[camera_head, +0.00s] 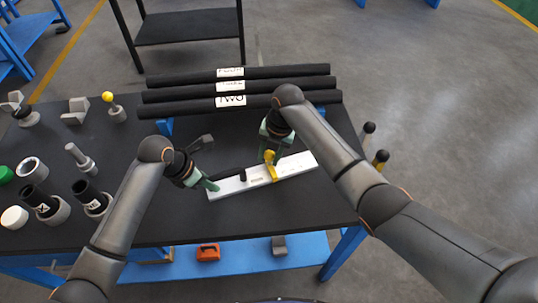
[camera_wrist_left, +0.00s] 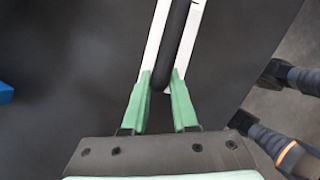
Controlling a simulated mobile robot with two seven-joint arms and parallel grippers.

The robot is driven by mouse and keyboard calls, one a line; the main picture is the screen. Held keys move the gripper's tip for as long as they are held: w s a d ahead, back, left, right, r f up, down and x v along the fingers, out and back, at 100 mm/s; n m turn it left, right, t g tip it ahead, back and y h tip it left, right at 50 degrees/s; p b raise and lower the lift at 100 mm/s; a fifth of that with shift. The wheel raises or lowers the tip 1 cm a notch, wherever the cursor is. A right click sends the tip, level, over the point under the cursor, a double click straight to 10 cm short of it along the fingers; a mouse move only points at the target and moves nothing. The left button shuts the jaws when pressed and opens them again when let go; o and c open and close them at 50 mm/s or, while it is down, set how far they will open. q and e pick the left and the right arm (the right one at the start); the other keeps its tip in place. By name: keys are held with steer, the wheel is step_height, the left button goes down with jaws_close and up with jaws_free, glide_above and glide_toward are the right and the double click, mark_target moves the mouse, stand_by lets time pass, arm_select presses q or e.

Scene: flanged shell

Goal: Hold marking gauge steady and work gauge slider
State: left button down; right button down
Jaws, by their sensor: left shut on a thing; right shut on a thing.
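The marking gauge is a white bar (camera_head: 298,164) lying at a slant on the dark table, with a black grip (camera_head: 230,176) near its left end. In the left wrist view, the black grip (camera_wrist_left: 174,45) runs along the white bar (camera_wrist_left: 156,42). My left gripper (camera_head: 212,187) is shut on the grip's near end; its green fingers (camera_wrist_left: 161,98) stand on both sides of it. The yellow gauge slider (camera_head: 271,170) stands on the bar around its middle. My right gripper (camera_head: 271,152) is shut on the slider's upper part from behind; its fingertips are partly hidden.
Long black tubes (camera_head: 200,95) with labels lie across the back of the table. Labelled black cylinders (camera_head: 89,196), a white ring (camera_head: 31,168) and other parts stand at left. A lower blue shelf (camera_head: 310,247) holds an orange item (camera_head: 208,253). The table's front strip is clear.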

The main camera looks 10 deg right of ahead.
steer(key=d, duration=0.2)
steer(key=w+d, duration=0.1)
steer(key=d, duration=0.2)
arm_select(q)
steer(key=shift+a, duration=0.1)
arm_select(e)
steer(key=c, duration=0.5)
jaws_free()
step_height(320, 180, up, 12)
steer(key=d, duration=0.2)
steer(key=shift+s, duration=0.35)
steer(key=shift+f, duration=0.1)
